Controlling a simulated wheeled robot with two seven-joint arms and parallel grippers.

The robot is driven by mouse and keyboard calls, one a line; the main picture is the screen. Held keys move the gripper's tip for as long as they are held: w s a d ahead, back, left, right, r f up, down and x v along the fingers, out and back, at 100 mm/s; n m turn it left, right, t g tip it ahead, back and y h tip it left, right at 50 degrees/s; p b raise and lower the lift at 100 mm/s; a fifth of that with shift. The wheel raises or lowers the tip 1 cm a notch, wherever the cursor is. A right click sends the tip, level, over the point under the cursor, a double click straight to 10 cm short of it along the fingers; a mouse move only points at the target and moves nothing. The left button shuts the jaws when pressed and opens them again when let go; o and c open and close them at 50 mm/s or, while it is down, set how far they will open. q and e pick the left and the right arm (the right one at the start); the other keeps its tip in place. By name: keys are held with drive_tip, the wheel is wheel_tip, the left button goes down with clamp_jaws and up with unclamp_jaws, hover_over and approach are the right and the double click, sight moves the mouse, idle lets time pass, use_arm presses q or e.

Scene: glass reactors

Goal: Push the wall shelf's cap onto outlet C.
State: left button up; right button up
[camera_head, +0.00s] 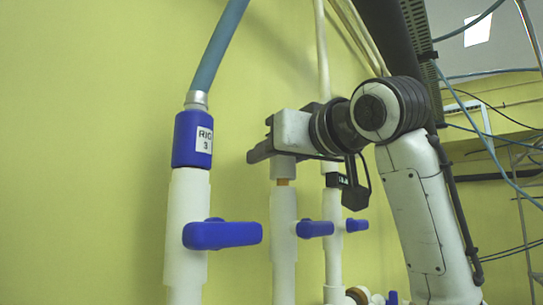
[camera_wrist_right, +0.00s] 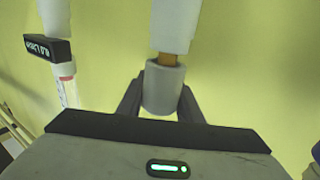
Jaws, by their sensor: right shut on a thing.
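A light grey cap (camera_head: 284,167) is held between the dark fingers of my right gripper (camera_head: 284,153). It is over the middle white pipe (camera_head: 284,250), in line with its brown spigot (camera_head: 283,182). In the right wrist view the grey cap (camera_wrist_right: 163,88) sits between both fingers, and a short length of brown spigot (camera_wrist_right: 167,60) shows between the cap and the white pipe (camera_wrist_right: 174,25). The cap meets the spigot's end; how far it is over it is hidden. No letter C is readable on this pipe. My left gripper is not in view.
A blue connector marked RIG 3 (camera_head: 193,139) with a blue hose stands on the left pipe. Blue valve handles (camera_head: 222,234) stick out to the right. The right pipe carries a black tag (camera_head: 333,180), close beside my gripper. The yellow wall is close behind.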

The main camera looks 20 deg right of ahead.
drive_tip(key=shift+f+b, duration=0.45)
drive_tip(key=shift+f, duration=0.1)
idle(0.4)
drive_tip(key=o, duration=1.1)
drive_tip(key=shift+o, duration=0.2)
drive_tip(key=b+v, duration=0.2)
drive_tip(key=v, duration=0.7)
drive_tip(key=shift+s+b, duration=0.35)
drive_tip(key=shift+s+d, duration=0.15)
drive_tip(key=shift+s, duration=0.15)
